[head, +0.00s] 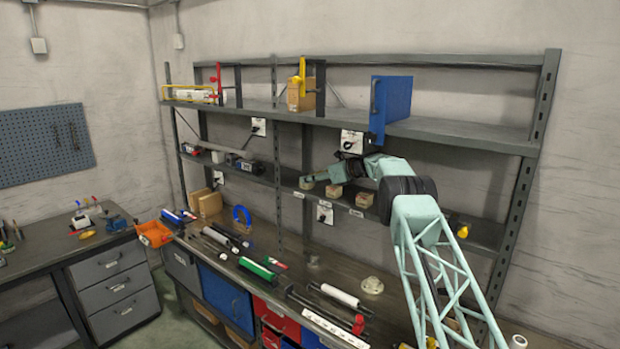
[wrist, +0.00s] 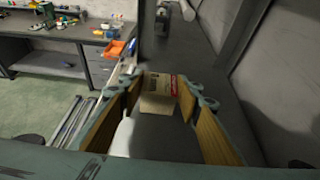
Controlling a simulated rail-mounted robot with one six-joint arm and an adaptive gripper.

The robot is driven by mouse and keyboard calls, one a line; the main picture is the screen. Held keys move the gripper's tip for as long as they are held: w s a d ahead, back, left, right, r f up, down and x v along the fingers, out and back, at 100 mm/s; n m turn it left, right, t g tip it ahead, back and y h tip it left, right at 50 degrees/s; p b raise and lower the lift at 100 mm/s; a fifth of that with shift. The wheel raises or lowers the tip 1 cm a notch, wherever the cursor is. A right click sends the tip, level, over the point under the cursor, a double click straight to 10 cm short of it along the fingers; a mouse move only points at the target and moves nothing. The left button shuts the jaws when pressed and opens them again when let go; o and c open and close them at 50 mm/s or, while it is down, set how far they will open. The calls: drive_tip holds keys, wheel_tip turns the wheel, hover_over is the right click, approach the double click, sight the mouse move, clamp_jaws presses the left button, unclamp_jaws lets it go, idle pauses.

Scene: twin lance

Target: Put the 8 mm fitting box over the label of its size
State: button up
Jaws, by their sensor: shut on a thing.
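A small cardboard fitting box with a red-and-white print sits between my fingertips in the wrist view (wrist: 158,97). My gripper (wrist: 159,92) is shut on it, a finger on each side. In the head view my gripper (head: 317,177) is over the left part of the middle shelf, and the held box (head: 306,183) shows just at its tip. Two more fitting boxes stand on that shelf to the right, one near (head: 334,191) and one farther right (head: 364,199). White labels sit on the shelf's front edge, one below the held box (head: 299,194) and one farther right (head: 356,212). Their sizes are unreadable.
The middle shelf (head: 285,181) also carries dark tools (head: 249,166) to the left and a yellow item (head: 463,231) to the right. A blue panel (head: 391,103) stands on the upper shelf above my arm. The workbench (head: 265,240) below holds several tools.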

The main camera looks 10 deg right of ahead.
drive_tip(key=shift+f, duration=0.15)
drive_tip(key=o, duration=0.9)
drive_tip(key=shift+r, duration=0.2)
